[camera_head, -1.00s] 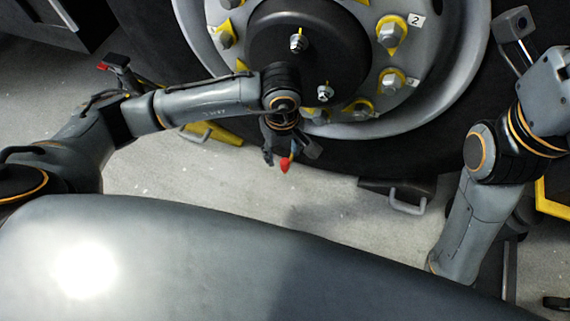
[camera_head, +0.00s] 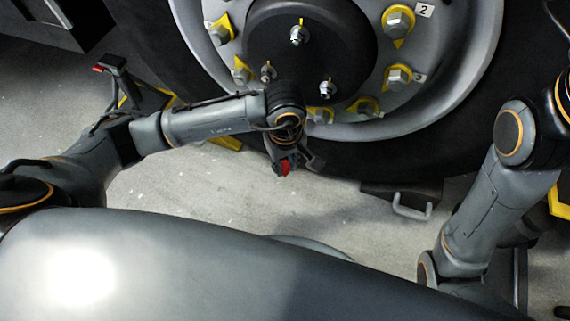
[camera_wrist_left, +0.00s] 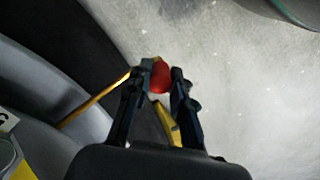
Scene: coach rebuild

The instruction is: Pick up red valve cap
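My right gripper is out of view; only part of that arm shows at the right.
The large wheel (camera_head: 455,90) with its yellow-marked nuts stands close behind the left gripper. A yellow piece (camera_wrist_left: 167,122) lies beyond the fingers. A dark block with a handle (camera_head: 412,208) is on the floor to the right. The pale floor (camera_head: 190,205) is clear in front.

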